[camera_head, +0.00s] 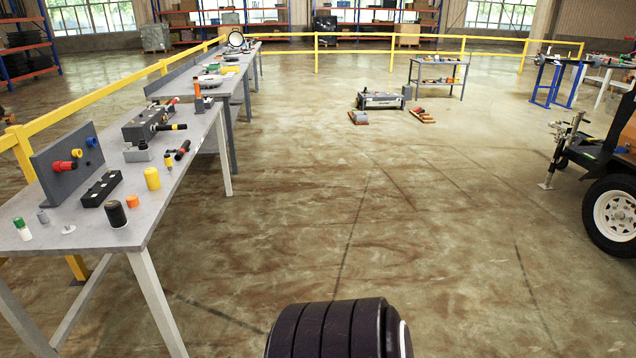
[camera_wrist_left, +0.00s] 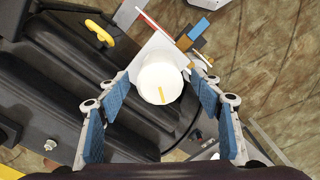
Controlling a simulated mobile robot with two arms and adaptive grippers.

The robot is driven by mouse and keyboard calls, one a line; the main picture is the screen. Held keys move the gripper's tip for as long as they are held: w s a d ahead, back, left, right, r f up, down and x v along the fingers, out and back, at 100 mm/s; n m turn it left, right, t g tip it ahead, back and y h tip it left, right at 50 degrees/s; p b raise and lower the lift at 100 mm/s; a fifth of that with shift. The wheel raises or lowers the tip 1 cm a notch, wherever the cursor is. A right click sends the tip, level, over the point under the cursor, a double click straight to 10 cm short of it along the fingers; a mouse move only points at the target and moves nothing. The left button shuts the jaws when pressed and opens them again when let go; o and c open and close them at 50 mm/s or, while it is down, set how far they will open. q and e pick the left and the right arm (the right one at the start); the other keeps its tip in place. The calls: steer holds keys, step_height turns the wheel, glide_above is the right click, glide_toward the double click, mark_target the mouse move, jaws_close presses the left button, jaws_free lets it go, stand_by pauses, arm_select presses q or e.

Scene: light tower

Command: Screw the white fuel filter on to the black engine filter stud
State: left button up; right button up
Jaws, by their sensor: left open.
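The white fuel filter (camera_wrist_left: 160,78) shows end-on in the left wrist view, with a short yellow mark on its face. It stands in front of a pale plate on the black engine (camera_wrist_left: 65,65). My left gripper (camera_wrist_left: 162,97) is open, its blue-padded fingers on either side of the filter, with a visible gap on both sides. The stud is hidden, and I cannot tell whether the filter is seated on it. My left gripper does not show in the head view, and my right gripper is in neither view.
A yellow handle-like part (camera_wrist_left: 100,33) and blue and brown blocks (camera_wrist_left: 192,35) lie near the filter. In the head view a workbench (camera_head: 205,143) with tools and parts runs along the left. A black wheeled trailer (camera_head: 600,158) stands at the right.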

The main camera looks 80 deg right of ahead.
arm_select(q)
steer(key=n, duration=0.3)
steer(key=shift+n, duration=0.3)
steer(key=n, duration=0.3)
steer(key=shift+n+b, duration=0.3)
steer(key=shift+n, duration=0.1)
steer(key=n, duration=0.6)
steer(key=shift+b, duration=0.3)
steer(key=c, duration=1.5)
steer(key=shift+m, duration=1.1)
steer(key=shift+f+m+p, duration=0.1)
steer(key=shift+m+p, duration=0.2)
steer(key=shift+m, duration=1)
